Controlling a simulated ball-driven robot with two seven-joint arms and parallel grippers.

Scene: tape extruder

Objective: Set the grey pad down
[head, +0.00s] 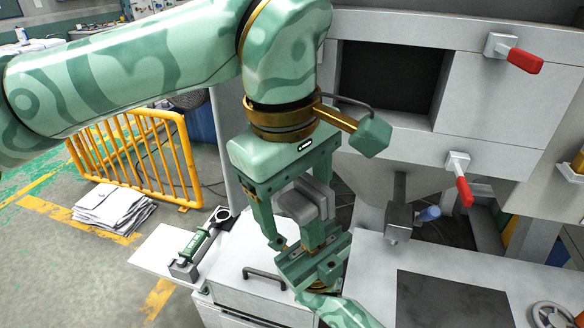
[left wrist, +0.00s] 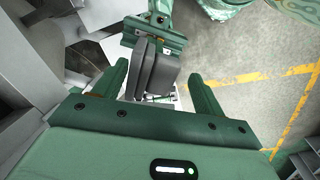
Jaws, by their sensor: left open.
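The grey pad (head: 306,201), a dark blocky piece with stacked plates, is in the air between the two grippers. In the left wrist view the pad (left wrist: 157,72) sits between my left fingers, with a gap on each side. My left gripper (head: 296,243) points down and is open around the pad; its two fingers also show in the left wrist view (left wrist: 158,72). My right gripper (head: 315,262) comes from below and meets the far end of the pad. It appears to bear the pad; its fingertips are mostly hidden by the pad and the left finger.
A grey machine with an open dark recess (head: 390,78) and red-handled levers (head: 524,60) stands behind and right. A white side shelf (head: 160,251) holds a green-handled tool (head: 196,243). A dark plate (head: 450,300) lies on the right worktop. A yellow barrier (head: 138,160) stands left.

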